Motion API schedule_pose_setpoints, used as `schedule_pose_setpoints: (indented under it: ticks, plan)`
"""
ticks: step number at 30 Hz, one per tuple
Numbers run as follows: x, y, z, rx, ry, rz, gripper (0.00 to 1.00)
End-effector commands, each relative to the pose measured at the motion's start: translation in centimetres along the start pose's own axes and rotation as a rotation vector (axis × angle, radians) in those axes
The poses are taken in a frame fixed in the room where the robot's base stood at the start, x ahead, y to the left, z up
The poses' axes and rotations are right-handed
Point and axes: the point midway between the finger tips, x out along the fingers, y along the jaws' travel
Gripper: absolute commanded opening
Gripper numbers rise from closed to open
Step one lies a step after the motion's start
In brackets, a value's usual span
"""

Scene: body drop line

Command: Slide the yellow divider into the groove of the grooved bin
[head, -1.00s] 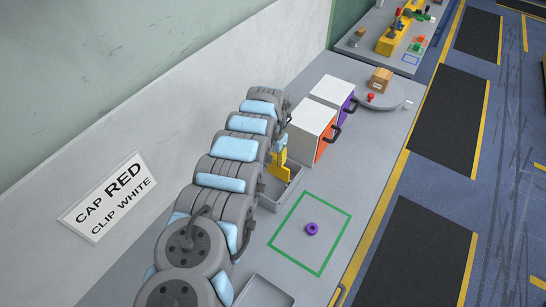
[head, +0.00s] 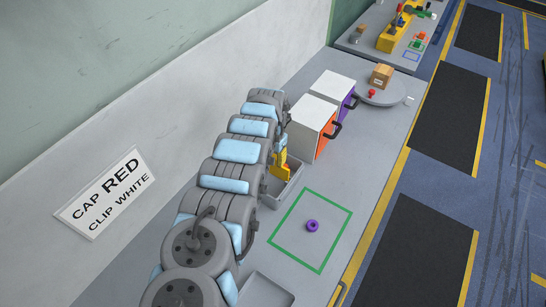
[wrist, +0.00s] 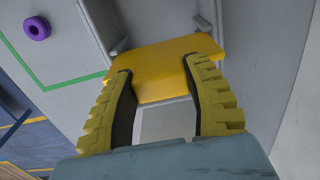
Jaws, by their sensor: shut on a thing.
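The yellow divider (wrist: 160,62) is a flat plate, held between the two fingertips of my gripper (wrist: 163,72) in the wrist view. In the head view the divider (head: 282,162) shows just beside the end of my arm, over the grey grooved bin (head: 269,199). The bin's wall with small ridges (wrist: 118,46) lies just beyond the divider in the wrist view. The divider's far edge overlaps the bin opening. I cannot tell whether that edge sits in the groove. My arm hides part of the bin in the head view.
A purple ring (head: 312,226) lies inside a green square outline (head: 330,240). A turntable (head: 372,95) carries a cardboard box (head: 381,76). The bench right of the bin is mostly clear.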

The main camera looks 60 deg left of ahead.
Motion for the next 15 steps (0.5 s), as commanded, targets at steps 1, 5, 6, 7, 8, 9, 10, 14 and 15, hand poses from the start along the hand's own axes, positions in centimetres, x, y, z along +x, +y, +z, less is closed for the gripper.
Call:
schedule_pose_setpoints:
  ticks: [1,5,6,7,8,9,10,14,15]
  plan:
    - [0.2,0.0,0.0,0.0,0.0,0.0,0.11]
    - [0.5,0.0,0.0,0.0,0.0,0.0,0.11]
    - [0.6,0.0,0.0,0.0,0.0,0.0,0.11]
    - [0.7,0.0,0.0,0.0,0.0,0.0,0.11]
    - [0.8,0.0,0.0,0.0,0.0,0.0,0.11]
    - [0.9,0.0,0.0,0.0,0.0,0.0,0.11]
    - [0.9,0.0,0.0,0.0,0.0,0.0,0.11]
    - [1.3,0.0,0.0,0.0,0.0,0.0,0.11]
    - [1.4,0.0,0.0,0.0,0.0,0.0,0.11]
